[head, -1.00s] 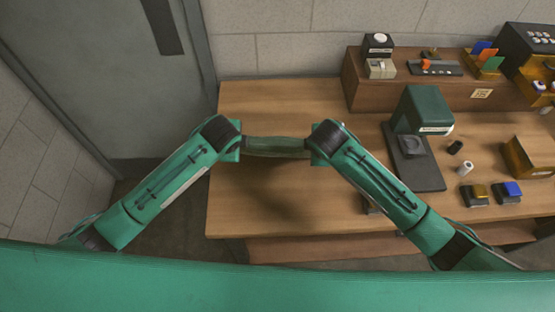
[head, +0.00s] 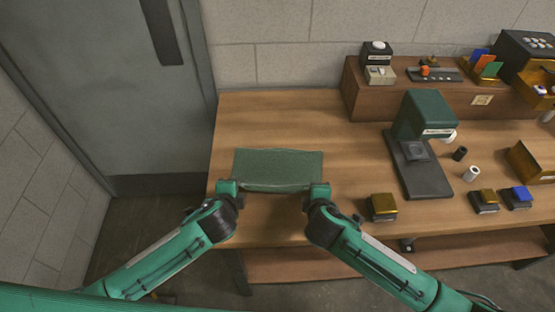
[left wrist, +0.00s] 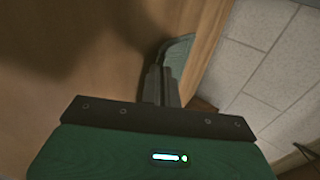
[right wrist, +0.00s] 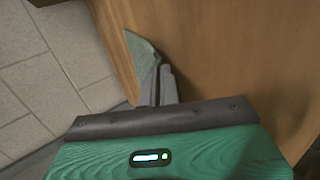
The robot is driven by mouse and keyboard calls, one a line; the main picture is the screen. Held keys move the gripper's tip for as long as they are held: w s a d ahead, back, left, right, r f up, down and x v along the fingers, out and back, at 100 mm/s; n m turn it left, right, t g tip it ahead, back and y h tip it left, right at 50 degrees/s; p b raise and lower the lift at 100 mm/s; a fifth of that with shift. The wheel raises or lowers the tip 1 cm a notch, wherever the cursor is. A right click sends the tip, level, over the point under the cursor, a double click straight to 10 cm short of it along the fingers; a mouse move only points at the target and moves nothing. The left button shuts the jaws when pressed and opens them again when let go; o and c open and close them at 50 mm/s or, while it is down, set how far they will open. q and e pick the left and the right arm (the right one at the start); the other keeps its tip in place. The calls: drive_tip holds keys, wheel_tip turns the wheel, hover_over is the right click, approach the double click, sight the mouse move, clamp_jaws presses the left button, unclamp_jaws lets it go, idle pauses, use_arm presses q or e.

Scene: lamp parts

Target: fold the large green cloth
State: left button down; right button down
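The green cloth (head: 278,168) shows in the head view as a wide, smooth rectangle over the left part of the table. My left gripper (head: 229,187) is shut on its near left corner, and my right gripper (head: 320,189) is shut on its near right corner. The near edge sags a little between them. A bit of the cloth shows at the fingertips in the left wrist view (left wrist: 178,52) and the right wrist view (right wrist: 141,50). I cannot tell how much of the cloth rests on the wood.
The wooden table (head: 270,115) is bare around the cloth. A black and gold block (head: 382,207) lies to the right of my right gripper. A dark green machine (head: 425,125) stands farther right, with small parts beyond it. A raised shelf (head: 370,100) runs along the back.

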use_arm(q)
drive_tip(key=c, duration=1.3)
unclamp_jaws()
use_arm(e)
drive_tip(key=c, duration=1.3)
unclamp_jaws()
use_arm(q)
drive_tip(key=shift+r, duration=0.1)
drive_tip(key=s+r, duration=0.2)
drive_tip(key=r, duration=0.1)
drive_tip(key=s+r, duration=0.2)
drive_tip(key=r, duration=0.1)
drive_tip(key=s+r, duration=0.2)
drive_tip(key=r, duration=0.1)
use_arm(e)
drive_tip(key=s+r, duration=0.2)
drive_tip(key=r, duration=0.1)
drive_tip(key=s+r, duration=0.2)
drive_tip(key=r, duration=0.1)
drive_tip(key=s+r, duration=0.2)
drive_tip(key=r, duration=0.1)
use_arm(q)
drive_tip(key=shift+f, duration=0.1)
